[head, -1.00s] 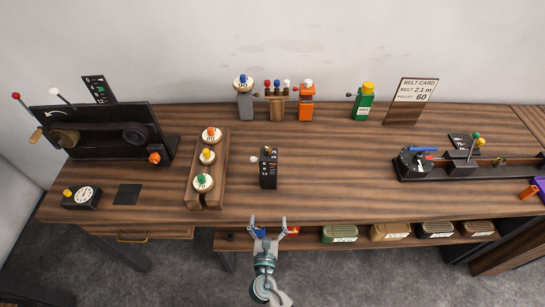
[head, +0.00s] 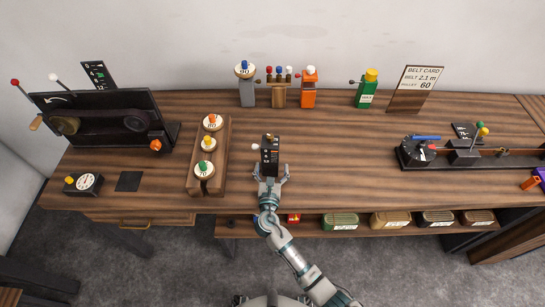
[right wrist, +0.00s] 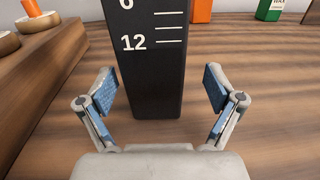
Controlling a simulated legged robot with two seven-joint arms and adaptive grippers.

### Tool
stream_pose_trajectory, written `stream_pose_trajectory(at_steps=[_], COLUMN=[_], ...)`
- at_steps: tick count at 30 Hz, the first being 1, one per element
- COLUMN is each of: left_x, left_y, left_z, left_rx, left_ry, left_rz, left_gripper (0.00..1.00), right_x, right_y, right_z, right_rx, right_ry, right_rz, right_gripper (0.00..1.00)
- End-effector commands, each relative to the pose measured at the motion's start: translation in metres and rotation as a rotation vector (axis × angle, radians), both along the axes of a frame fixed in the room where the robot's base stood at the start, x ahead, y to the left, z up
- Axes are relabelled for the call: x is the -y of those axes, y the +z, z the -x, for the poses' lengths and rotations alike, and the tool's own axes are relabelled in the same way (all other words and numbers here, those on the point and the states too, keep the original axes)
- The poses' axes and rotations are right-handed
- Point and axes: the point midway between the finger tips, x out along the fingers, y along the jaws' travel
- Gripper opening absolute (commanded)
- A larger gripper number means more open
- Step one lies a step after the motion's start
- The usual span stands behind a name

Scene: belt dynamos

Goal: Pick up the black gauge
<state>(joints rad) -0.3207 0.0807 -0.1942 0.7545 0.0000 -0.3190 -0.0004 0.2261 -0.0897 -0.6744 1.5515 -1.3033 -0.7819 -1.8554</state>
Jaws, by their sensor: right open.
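The black gauge (head: 270,150) is an upright black block with white scale marks, standing on the wooden bench left of its middle. In the right wrist view the black gauge (right wrist: 152,70) rises between the finger pads, with the numbers 6 and 12 and white lines on its face. My right gripper (head: 272,173) is open at the front of the gauge. In the right wrist view the right gripper (right wrist: 160,90) has a finger on each side of it, with gaps to both sides. My left gripper is not in view.
A wooden rack (head: 222,160) with knobbed discs stands close left of the gauge. A grey post (head: 248,95), an orange block (head: 309,92) and a green block (head: 366,92) stand behind. The bench to the right of the gauge is clear up to a black rail device (head: 470,159).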

Motion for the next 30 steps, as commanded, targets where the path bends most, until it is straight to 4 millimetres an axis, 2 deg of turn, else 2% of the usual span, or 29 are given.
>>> stream_pose_trajectory(at_steps=[3,6,14,17,25,30], left_x=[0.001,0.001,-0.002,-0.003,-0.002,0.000], left_y=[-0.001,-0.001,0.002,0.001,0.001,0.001], left_z=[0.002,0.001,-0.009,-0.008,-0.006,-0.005], left_rx=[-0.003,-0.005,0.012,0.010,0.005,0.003], left_ry=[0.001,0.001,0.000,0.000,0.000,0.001], left_rz=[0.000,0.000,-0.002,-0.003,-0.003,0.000], left_gripper=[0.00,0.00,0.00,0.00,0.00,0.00], right_x=[0.000,0.001,0.005,0.006,0.003,0.002], right_y=[0.002,0.002,0.002,0.001,0.001,0.003], right_z=[-0.021,-0.031,-0.034,-0.034,-0.034,-0.034], right_rx=[0.001,0.000,0.000,0.000,-0.001,0.002], right_ry=[-0.001,0.000,0.000,0.000,-0.001,0.000], right_rz=[0.002,0.002,-0.002,-0.002,0.001,0.000], right_gripper=[0.92,0.92,0.92,0.69,0.02,0.00])
